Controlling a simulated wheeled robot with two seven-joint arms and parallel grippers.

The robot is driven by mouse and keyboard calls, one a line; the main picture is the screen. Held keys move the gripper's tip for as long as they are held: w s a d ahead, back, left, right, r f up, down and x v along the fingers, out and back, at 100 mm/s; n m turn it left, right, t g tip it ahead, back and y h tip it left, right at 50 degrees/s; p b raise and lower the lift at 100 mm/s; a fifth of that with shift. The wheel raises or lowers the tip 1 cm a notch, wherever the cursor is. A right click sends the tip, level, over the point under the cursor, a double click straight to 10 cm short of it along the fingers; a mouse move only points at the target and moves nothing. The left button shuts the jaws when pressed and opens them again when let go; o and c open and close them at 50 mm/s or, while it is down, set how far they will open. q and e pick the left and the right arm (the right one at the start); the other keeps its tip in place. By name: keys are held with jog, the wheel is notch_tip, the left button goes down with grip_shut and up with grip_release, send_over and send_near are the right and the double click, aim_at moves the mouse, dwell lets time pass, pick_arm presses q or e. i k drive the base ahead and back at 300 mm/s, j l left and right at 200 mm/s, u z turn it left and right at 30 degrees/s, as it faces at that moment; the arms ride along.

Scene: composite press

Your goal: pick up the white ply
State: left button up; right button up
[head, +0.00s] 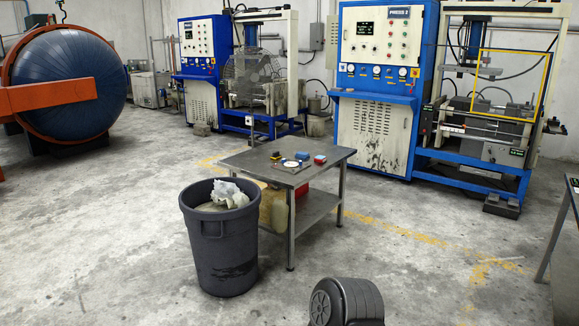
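A small flat white piece (290,163), possibly the white ply, lies on a thin plate on the metal work table (250,162) in the middle of the head view. It is too small to make out in detail. A blue block (301,155) and a red block (320,159) sit beside it, and a small dark and yellow item (275,156) is at its left. Neither of my grippers is in view.
A grey bin (222,255) with crumpled white material (228,193) stands at the table's front left. Yellow containers (273,208) are on the lower shelf. Blue presses (380,90) stand behind, and a large blue vessel (75,85) is at far left. Open floor lies left and right.

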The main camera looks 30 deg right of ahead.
aim_at(290, 164)
jog(key=i+l+z, duration=0.5)
jog(key=i, duration=0.15)
jog(key=i+l+z, duration=0.35)
jog(key=i, duration=0.5)
jog(key=i+z, duration=0.4)
jog(key=i, duration=0.45)
jog(key=i+z, duration=0.1)
jog(key=i, duration=0.5)
jog(key=i+j+z, duration=0.1)
jog(key=i, duration=0.45)
jog(key=i+j, duration=0.15)
jog(key=i, duration=0.45)
jog(key=i+j+z, duration=0.15)
jog(key=i, duration=0.4)
